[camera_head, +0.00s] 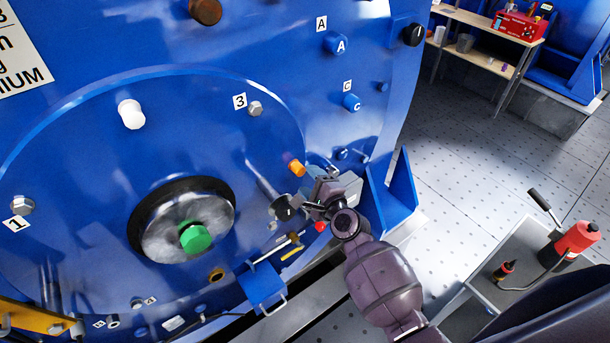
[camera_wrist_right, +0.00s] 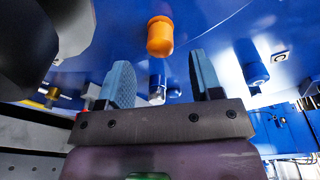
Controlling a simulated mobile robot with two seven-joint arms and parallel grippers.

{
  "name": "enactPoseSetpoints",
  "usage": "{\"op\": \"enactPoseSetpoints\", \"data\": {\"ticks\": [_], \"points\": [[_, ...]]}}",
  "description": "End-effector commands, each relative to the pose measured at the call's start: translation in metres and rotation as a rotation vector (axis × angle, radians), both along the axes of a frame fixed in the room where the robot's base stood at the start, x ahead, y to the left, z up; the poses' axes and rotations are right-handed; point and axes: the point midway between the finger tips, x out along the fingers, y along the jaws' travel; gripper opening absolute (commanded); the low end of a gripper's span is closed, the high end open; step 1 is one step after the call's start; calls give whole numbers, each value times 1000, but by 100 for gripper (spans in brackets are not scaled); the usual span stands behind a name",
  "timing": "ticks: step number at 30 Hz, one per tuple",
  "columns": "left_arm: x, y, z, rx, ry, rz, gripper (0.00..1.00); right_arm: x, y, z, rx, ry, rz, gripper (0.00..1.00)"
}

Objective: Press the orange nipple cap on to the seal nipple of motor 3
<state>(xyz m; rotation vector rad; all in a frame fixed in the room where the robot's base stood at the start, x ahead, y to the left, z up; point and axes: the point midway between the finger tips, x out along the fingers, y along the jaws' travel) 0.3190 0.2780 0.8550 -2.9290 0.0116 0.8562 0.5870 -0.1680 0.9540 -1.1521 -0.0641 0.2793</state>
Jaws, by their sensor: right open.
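The orange nipple cap (camera_head: 297,168) sticks out from the blue face of the motor (camera_head: 215,115), right of centre. The seal nipple itself does not show; I cannot tell how far the cap sits on it. In the right wrist view the cap (camera_wrist_right: 160,38) stands beyond the fingertips, roughly in line with the gap between them. My right gripper (camera_head: 316,174) is just right of and below the cap. In its wrist view the two blue fingers of the right gripper (camera_wrist_right: 163,78) are apart with nothing held between them. My left gripper is out of view.
A dark handle-like part (camera_head: 285,208) and a red knob (camera_head: 320,226) are close below the gripper. A blue tray (camera_head: 262,284) hangs lower down. A green hub cap (camera_head: 195,238) is at left. A trolley (camera_head: 510,260) stands at right; the floor behind is clear.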

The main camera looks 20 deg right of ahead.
Motion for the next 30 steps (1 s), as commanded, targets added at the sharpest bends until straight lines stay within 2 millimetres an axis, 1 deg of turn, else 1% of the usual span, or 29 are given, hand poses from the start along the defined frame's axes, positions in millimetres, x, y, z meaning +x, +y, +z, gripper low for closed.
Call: {"op": "enactPoseSetpoints", "data": {"ticks": [1,6,12,18,30], "points": [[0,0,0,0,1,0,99,-10,-3,0,0,1,-2,59],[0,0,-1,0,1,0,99,-37,-10,2,0,1,0,59],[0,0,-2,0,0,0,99,-61,-16,5,0,0,-1,59],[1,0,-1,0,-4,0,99,-71,-18,7,0,0,1,59],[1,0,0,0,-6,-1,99,-71,-18,7,0,0,1,59]]}}
